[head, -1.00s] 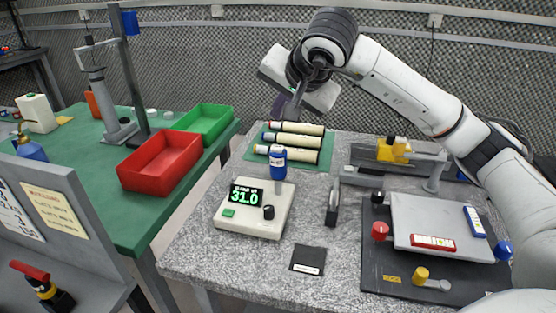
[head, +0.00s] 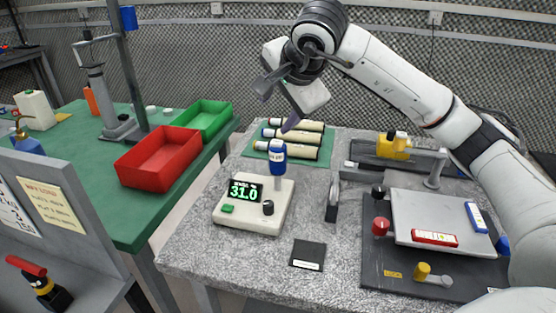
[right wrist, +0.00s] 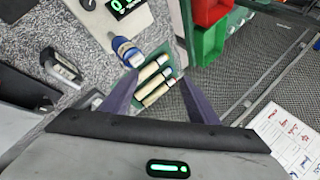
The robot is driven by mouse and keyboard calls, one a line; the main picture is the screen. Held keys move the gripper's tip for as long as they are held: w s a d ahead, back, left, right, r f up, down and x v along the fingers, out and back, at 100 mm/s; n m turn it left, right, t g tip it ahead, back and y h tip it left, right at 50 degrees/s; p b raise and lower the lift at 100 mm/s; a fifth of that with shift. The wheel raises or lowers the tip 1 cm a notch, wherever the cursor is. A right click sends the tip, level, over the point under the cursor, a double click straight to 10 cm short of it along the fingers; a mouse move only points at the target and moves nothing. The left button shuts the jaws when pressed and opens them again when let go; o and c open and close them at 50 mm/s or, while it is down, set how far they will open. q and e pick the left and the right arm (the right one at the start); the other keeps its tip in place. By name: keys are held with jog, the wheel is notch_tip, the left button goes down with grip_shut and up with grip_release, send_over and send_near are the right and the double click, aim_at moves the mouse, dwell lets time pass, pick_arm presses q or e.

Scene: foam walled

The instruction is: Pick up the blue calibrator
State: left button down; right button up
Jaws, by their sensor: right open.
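The blue calibrator appears to be the upright blue cylinder with a white label (head: 277,157), at the back of the white scale (head: 251,217) on the grey speckled table. A pale stem shows below it. In the right wrist view, its round top and blue side (right wrist: 126,50) lie just beyond and left of the fingers. My right gripper (head: 287,112) is above and behind it in the head view, its purple fingers apart and empty. In the right wrist view, the two fingers (right wrist: 160,88) show a clear gap. My left gripper is not in view.
Several cream cylinders (head: 290,139) lie on a green mat close behind the calibrator. A dark upright piece (head: 333,200) stands right of the scale, with a black plate of knobs (head: 400,278) farther right. Red (head: 158,160) and green (head: 206,116) bins stand on the left table.

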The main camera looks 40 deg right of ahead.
aim_at(278, 148)
jog(key=m, duration=0.2)
jog(key=f+m, duration=0.1)
jog(key=m, duration=0.1)
jog(key=m+g+b, duration=0.1)
jog(key=shift+a+f+m, duration=0.25)
jog(key=shift+f+m, duration=0.05)
jog(key=shift+m, duration=0.1)
jog(key=f+m+g+b, duration=0.1)
jog(key=f+m, duration=0.1)
jog(key=m, duration=0.4)
jog(key=f+m+g+b, duration=0.1)
jog(key=f+m, duration=0.1)
jog(key=m, duration=0.5)
jog(key=s+f+m+g+b, duration=0.1)
jog(key=f+m+b, duration=0.1)
jog(key=m, duration=0.5)
jog(key=shift+a, duration=0.1)
jog(key=x, duration=0.5)
jog(key=shift+w+d, duration=0.15)
jog(key=shift+d, duration=0.15)
jog(key=c, duration=1.1)
